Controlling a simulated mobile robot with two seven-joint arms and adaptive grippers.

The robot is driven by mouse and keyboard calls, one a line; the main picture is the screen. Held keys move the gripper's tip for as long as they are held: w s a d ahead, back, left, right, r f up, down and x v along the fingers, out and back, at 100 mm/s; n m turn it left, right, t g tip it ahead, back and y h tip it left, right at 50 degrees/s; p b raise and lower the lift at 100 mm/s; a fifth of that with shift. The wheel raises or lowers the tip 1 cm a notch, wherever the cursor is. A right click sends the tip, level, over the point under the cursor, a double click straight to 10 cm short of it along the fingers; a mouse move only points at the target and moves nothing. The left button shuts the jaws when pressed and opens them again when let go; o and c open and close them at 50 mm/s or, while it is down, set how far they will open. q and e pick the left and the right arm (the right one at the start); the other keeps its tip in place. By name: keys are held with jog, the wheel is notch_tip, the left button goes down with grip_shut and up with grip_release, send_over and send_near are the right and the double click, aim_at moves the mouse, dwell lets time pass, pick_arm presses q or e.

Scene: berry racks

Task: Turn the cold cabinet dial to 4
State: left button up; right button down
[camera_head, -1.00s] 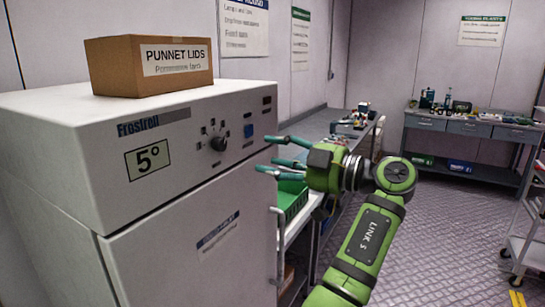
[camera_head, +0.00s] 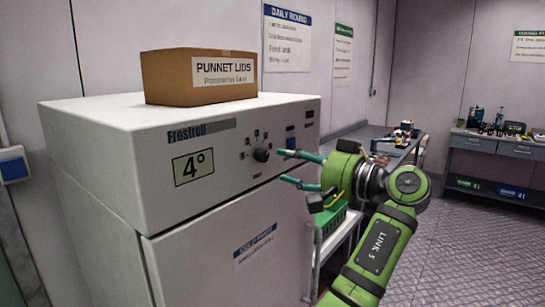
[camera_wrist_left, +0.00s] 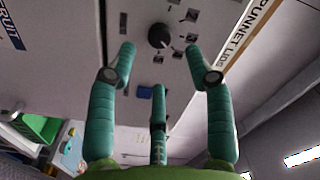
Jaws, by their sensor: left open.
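The cold cabinet (camera_head: 200,225) is white and stands at the left in the head view, with a display (camera_head: 193,167) reading 4°. Its black dial (camera_head: 261,155) sits on the front panel among small marks; the dial also shows at the top middle of the left wrist view (camera_wrist_left: 160,36). My left gripper (camera_head: 281,165) is just right of the dial, its teal fingers apart and empty. In the left wrist view the spread fingers (camera_wrist_left: 160,58) point at the panel, with the dial beyond and between the tips, apart from them. The right gripper is out of view.
A box marked PUNNET LIDS (camera_head: 200,78) sits on the cabinet. A vertical handle (camera_head: 312,262) runs along the door's right edge. A green crate (camera_head: 335,218) stands on the bench behind my gripper. Another bench (camera_head: 495,146) is at the back right; the floor before it is clear.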

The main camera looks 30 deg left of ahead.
aim_at(266, 156)
pick_arm(q)
jog(key=a+p, duration=0.1)
jog(key=a, duration=0.1)
jog(key=a+p, duration=0.1)
jog(key=a, duration=0.2)
jog(key=shift+w+a+r, duration=0.1)
jog(key=shift+w+a, duration=0.05)
jog(key=shift+w, duration=0.05)
jog(key=shift+a+p, duration=0.3)
jog(key=shift+a, duration=0.05)
grip_shut()
